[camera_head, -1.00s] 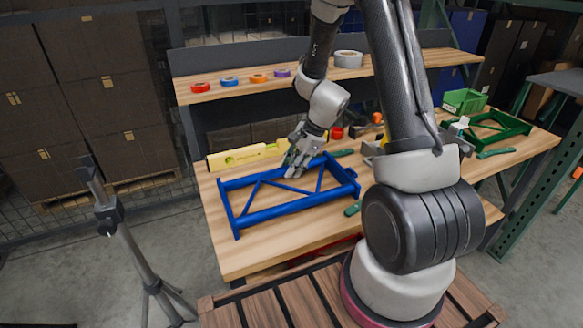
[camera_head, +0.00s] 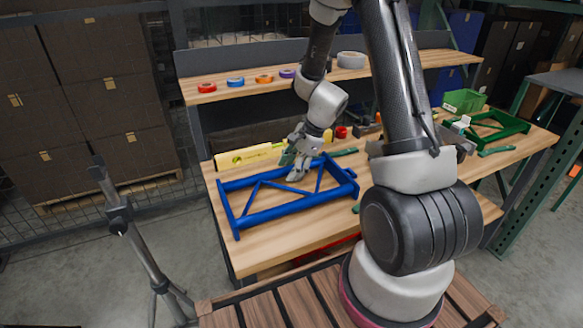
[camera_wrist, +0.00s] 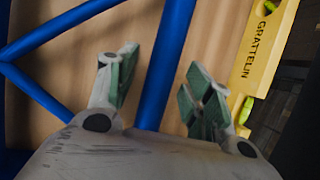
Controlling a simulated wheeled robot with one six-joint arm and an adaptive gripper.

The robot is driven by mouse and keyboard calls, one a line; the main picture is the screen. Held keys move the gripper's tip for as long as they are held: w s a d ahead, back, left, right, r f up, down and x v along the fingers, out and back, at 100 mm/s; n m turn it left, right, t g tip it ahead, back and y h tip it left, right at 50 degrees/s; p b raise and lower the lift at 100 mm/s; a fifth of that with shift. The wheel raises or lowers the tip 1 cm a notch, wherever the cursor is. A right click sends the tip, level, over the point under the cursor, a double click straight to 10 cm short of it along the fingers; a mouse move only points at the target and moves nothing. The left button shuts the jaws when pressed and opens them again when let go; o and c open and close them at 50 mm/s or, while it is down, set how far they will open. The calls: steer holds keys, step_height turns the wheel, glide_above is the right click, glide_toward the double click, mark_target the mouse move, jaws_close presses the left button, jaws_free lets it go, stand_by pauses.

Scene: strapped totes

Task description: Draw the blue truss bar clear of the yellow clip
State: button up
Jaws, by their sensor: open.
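A blue truss frame (camera_head: 290,207) lies on the wooden workbench, with two long rails, end pieces and diagonal braces. My gripper (camera_head: 296,166) is over its far rail, near the middle. In the wrist view my gripper (camera_wrist: 163,68) is open, its green-padded fingers apart on either side of a blue truss bar (camera_wrist: 163,65). Gaps show between the bar and both pads. I cannot make out a yellow clip in either view; it may be hidden by my gripper or arm.
A yellow level (camera_head: 245,157) lies behind the truss; it also shows in the wrist view (camera_wrist: 262,50). A green frame (camera_head: 490,131) and a green bin (camera_head: 464,101) are at the right. A shelf (camera_head: 215,92) with tape rolls stands behind.

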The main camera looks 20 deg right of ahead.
steer(key=v, duration=1.2)
stand_by(0.3)
steer(key=s+d+r+n+t+h, duration=0.1)
steer(key=s+r+n+h, duration=0.1)
steer(key=s+r+n, duration=0.6)
steer(key=s+r+n+t+h, duration=0.1)
steer(key=s+r+n+h, duration=0.1)
steer(key=s+r+n, duration=0.7)
steer(key=shift+s+d+h, duration=0.3)
steer(key=shift+s+d, duration=0.1)
steer(key=shift+s, duration=2.6)
